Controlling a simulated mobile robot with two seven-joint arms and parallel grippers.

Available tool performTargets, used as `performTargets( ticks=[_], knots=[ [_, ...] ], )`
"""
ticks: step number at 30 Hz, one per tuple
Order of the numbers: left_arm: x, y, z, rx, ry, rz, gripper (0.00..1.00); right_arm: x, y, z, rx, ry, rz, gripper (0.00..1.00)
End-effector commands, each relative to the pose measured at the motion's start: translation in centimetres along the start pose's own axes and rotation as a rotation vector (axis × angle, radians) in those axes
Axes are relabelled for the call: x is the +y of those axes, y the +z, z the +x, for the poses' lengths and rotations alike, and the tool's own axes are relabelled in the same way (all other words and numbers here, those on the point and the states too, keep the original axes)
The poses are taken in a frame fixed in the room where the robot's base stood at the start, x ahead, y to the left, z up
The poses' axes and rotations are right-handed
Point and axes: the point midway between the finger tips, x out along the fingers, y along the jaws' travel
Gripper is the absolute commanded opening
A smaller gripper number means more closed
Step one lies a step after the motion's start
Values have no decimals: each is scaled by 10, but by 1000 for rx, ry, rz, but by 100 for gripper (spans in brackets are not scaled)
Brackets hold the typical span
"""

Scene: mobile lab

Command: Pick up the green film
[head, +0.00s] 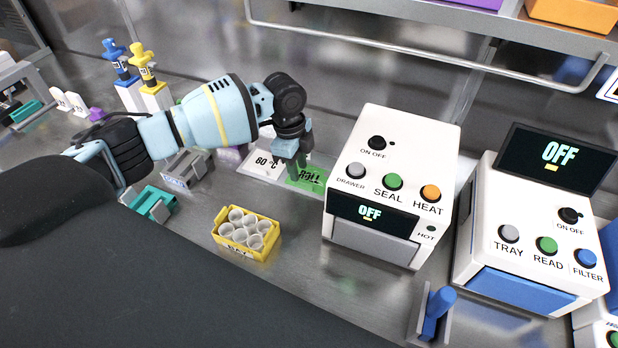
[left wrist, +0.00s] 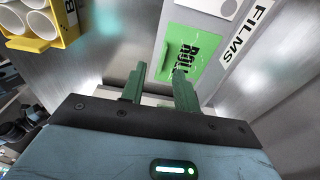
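The green film (head: 308,184) is a flat green piece marked "ROLL", on the bench left of the sealer. It also shows in the left wrist view (left wrist: 203,38), beyond the fingertips. My left gripper (head: 290,158) is at the film's upper left in the head view. In the left wrist view my left gripper (left wrist: 158,72) has its two fingers apart with nothing between them. One fingertip overlaps the film's edge in that view; I cannot tell whether it touches. My right gripper is not in view.
A white "60 °C" piece (head: 265,165) lies next to the film. The white sealer (head: 400,150) stands close on the right. A yellow box (head: 262,254) of several tubes is in front. A "FILMS" label (left wrist: 246,34) shows beside the film. The bench in front of the film is clear.

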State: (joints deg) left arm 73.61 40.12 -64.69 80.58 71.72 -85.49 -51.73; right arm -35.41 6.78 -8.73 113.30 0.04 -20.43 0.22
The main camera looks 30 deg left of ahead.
Motion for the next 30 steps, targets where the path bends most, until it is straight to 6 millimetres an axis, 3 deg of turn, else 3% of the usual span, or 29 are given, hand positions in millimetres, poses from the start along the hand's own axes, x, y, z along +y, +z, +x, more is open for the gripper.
performTargets(
  ticks=[4,14,23,30],
  knots=[
    [-1,-1,5,-1,0,0,31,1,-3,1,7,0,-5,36],
    [-3,-5,47,-1,1,0,31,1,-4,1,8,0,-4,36],
    [-4,-5,51,0,-1,-1,31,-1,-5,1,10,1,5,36],
    [-4,-5,51,0,-1,-1,1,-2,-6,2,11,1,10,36]
  ],
)
